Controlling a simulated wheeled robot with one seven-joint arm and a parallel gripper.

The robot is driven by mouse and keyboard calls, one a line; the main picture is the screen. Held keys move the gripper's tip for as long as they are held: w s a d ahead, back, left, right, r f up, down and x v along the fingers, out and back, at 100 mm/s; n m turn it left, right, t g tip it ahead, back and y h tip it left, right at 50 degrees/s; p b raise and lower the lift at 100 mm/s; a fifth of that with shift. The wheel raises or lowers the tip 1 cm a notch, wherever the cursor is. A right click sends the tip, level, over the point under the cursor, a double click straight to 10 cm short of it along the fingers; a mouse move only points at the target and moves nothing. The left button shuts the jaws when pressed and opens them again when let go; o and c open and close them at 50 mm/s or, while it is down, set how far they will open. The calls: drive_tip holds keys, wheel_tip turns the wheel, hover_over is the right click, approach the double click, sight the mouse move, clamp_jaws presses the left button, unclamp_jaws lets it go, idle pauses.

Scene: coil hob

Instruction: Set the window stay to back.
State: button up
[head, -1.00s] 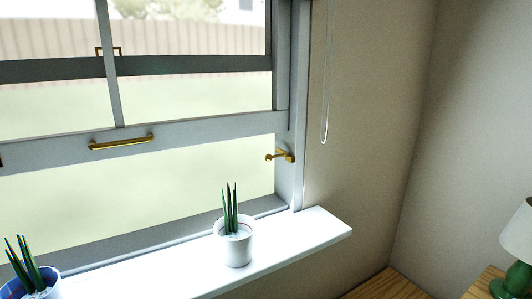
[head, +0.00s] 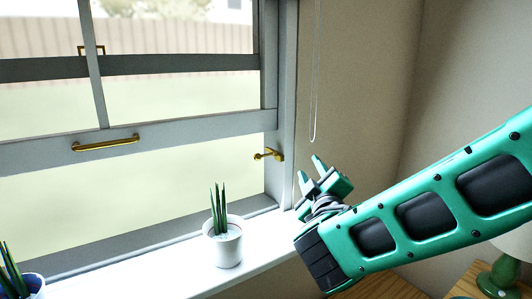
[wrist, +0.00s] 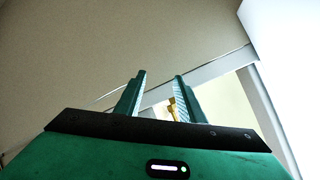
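The window stay is a small brass lever (head: 269,155) on the right jamb of the sash window, its arm pointing left in the head view. My gripper (head: 309,170) is to the right of and a little below the stay, in front of the wall, its fingers pointing up and left. A bit of brass, likely the stay (wrist: 172,108), shows beside the right finger in the wrist view, partly hidden by it. The fingers (wrist: 159,78) are apart with nothing held between them.
A white potted plant (head: 228,246) stands on the white sill (head: 190,281), left of my gripper. A second pot (head: 28,287) is at the lower left. A blind cord (head: 313,110) hangs above my gripper. A green lamp (head: 503,278) stands at the lower right.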

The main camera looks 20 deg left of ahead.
drive_tip(key=s+a+r+n+g+y, duration=0.1)
drive_tip(key=s+a+n+y, duration=0.4)
drive_tip(key=a, duration=0.6)
drive_tip(key=w+a+r+m, duration=0.1)
drive_tip(key=w+a+r, duration=0.1)
drive_tip(key=w+a, duration=0.3)
drive_tip(key=shift+w+a+r, duration=0.15)
drive_tip(key=shift+w+r, duration=0.05)
drive_tip(key=shift+w, duration=0.95)
clamp_jaws()
